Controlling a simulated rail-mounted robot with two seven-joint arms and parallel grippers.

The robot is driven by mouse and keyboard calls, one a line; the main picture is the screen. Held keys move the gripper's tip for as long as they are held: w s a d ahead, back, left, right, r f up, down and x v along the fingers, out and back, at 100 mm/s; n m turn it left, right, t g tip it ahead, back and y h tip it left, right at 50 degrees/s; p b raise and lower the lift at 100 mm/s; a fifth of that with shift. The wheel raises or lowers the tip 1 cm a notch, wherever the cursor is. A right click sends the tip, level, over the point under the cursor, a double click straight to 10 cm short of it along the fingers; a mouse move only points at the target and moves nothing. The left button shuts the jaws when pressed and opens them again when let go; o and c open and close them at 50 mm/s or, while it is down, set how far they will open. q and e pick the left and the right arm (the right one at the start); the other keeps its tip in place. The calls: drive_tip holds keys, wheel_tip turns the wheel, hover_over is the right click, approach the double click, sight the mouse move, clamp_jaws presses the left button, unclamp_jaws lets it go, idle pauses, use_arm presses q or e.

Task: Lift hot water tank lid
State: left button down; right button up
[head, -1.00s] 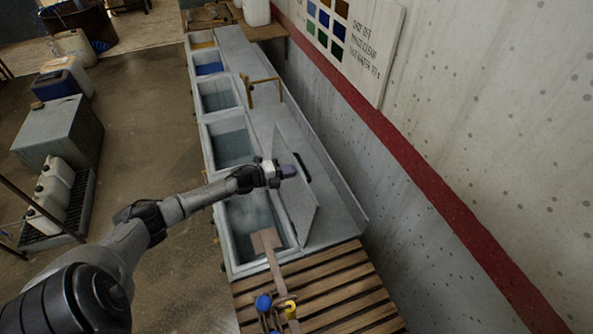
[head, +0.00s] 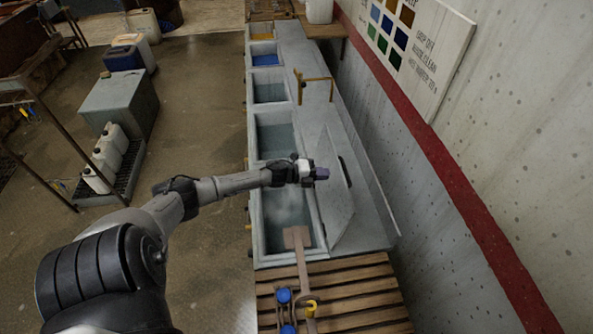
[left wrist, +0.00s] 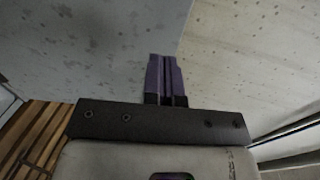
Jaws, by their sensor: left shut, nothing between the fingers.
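The hot water tank (head: 258,225) is the nearest basin of the row, uncovered, with water inside. Its lid (head: 338,212) is a flat grey panel raised and tilted on the tank's right side, with a dark handle on its far face. My left gripper (head: 322,173) is at the lid's upper edge, its purple fingers shut and empty. I cannot tell whether it touches the lid. In the left wrist view the shut fingers (left wrist: 166,75) point at a grey surface. My right gripper is not in view.
A wooden paddle (head: 301,262) leans in the tank over the slatted pallet (head: 350,290), near blue knobs. The wall (head: 480,170) closes off the right. White jugs and a grey box (head: 120,105) stand left on the floor.

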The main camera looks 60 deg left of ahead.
use_arm(q)
drive_tip(key=b+v, duration=0.1)
drive_tip(key=v, duration=1)
